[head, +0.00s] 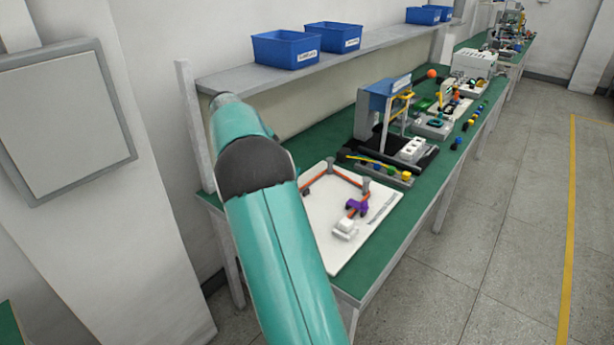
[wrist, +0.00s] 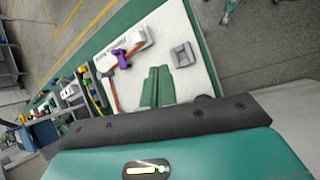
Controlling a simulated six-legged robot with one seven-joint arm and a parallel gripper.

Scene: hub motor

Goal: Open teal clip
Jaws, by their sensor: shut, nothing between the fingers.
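My gripper (wrist: 159,70) shows in the wrist view as two green fingers side by side, shut with nothing between them. They are over the white board (wrist: 199,38), which lies on the green bench. In the head view my teal arm covers the board's left part and my gripper is hidden. I cannot make out a teal clip in either view. A purple clip (head: 357,207) sits around an orange cable (head: 348,180) on the board; it also shows in the wrist view (wrist: 121,59), apart from my fingers. A grey square block (wrist: 182,54) lies beside my fingertips.
A white block (head: 345,228) and small grey posts (head: 364,184) stand on the board. Behind it are a tray with yellow cables (head: 380,165) and a blue-topped stand (head: 381,95). A shelf with blue bins (head: 286,48) runs above. The floor at right is clear.

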